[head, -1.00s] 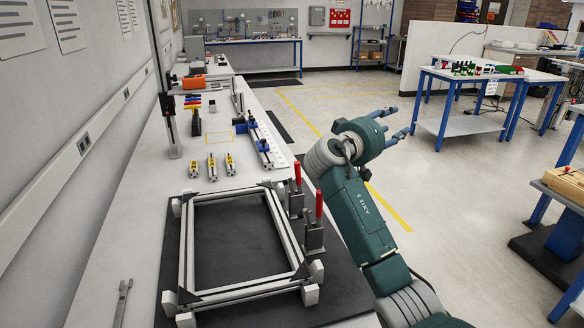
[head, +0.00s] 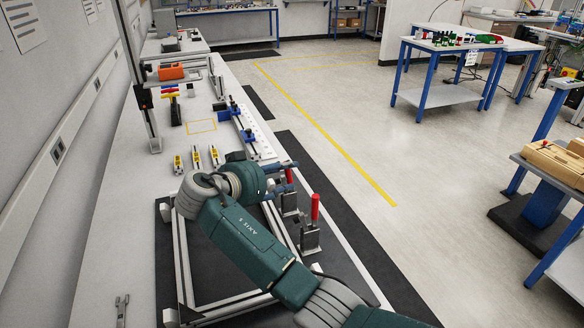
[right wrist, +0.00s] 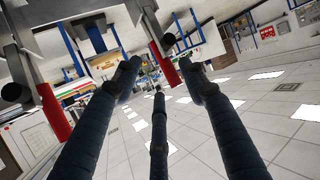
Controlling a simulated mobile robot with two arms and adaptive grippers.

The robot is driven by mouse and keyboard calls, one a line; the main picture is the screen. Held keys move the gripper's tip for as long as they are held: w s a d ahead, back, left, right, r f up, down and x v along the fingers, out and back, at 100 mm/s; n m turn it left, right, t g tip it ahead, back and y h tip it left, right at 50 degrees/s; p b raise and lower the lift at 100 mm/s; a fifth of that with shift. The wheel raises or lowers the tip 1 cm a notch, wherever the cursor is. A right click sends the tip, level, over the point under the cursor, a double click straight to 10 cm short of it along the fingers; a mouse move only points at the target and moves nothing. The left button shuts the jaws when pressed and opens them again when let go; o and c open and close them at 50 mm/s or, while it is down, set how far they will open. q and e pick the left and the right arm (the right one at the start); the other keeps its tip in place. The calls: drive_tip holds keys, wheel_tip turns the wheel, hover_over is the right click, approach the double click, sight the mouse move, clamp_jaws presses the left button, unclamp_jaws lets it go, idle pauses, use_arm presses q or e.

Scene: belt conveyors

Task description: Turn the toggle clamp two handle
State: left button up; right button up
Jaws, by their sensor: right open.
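Two toggle clamps with upright red handles stand at the right edge of the bench: the nearer clamp (head: 311,238) and the farther clamp (head: 290,203). I cannot tell which is number two. My right gripper (head: 289,176) is open beside the farther clamp's handle, and its fingers partly hide that handle. In the right wrist view, one red handle (right wrist: 165,68) shows between the spread dark fingertips of the gripper (right wrist: 160,82). The other red handle (right wrist: 54,115) is at the left, outside the fingers. Contact with a handle cannot be told. My left gripper is not in view.
An aluminium frame (head: 183,262) lies on a black mat left of the clamps, partly hidden by my right arm. Several small yellow clamps (head: 196,157) and a blue-jawed fixture (head: 246,132) are farther back.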

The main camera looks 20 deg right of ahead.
sight(290, 173)
drive_tip(key=shift+p+x, duration=0.45)
drive_tip(key=shift+x, duration=1.85)
drive_tip(key=shift+w+a, duration=0.1)
drive_tip(key=shift+c, duration=0.3)
drive_tip(key=shift+f, duration=0.1)
clamp_jaws()
